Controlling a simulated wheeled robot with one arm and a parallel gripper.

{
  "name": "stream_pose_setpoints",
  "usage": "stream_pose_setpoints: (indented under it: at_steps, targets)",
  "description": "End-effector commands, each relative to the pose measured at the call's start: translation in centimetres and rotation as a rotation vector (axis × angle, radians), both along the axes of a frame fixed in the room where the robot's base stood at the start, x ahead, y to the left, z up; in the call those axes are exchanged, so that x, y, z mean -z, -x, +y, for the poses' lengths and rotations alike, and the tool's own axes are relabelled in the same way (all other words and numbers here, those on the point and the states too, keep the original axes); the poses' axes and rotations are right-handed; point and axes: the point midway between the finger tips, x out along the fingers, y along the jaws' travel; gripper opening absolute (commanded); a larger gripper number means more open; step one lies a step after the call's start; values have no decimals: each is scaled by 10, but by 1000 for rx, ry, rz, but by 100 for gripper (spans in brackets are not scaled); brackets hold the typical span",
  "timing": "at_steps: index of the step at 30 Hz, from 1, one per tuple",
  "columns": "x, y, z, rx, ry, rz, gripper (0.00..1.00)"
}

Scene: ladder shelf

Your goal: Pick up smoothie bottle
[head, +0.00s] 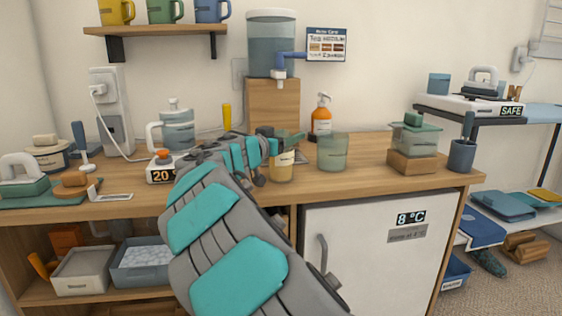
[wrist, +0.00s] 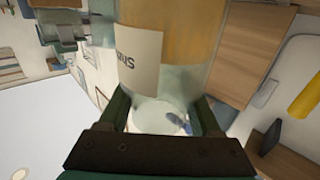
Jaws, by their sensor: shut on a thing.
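The smoothie bottle (head: 282,168) is a clear bottle with yellow-orange contents and a pale label. In the head view it is upright over the counter, left of a greenish glass; I cannot tell whether its base touches the wood. My gripper (head: 278,140) is shut on its upper part, and my arm hides some of the counter in front. In the wrist view the bottle (wrist: 172,50) fills the middle, between the two dark green fingers of my gripper (wrist: 165,108). Its label is only partly readable.
The greenish glass (head: 332,152) stands close on the right. The water dispenser (head: 271,45) on its wooden block (head: 273,103) and an orange pump bottle (head: 321,118) are behind. A timer (head: 161,168) is to the left. A white fridge (head: 372,250) is below the counter (head: 365,175).

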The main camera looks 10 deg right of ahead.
Motion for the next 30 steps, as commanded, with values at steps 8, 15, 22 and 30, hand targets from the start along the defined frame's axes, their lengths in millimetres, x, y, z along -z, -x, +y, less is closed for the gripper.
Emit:
stream_pose_setpoints:
  at_steps: [8,15,22,30]
  targets:
    - [0,0,0,0,0,0,0]
    - [-1,0,0,0,1,-1,0]
    - [-14,0,0,1,-1,-2,0]
    - [-37,4,1,0,0,-3,0]
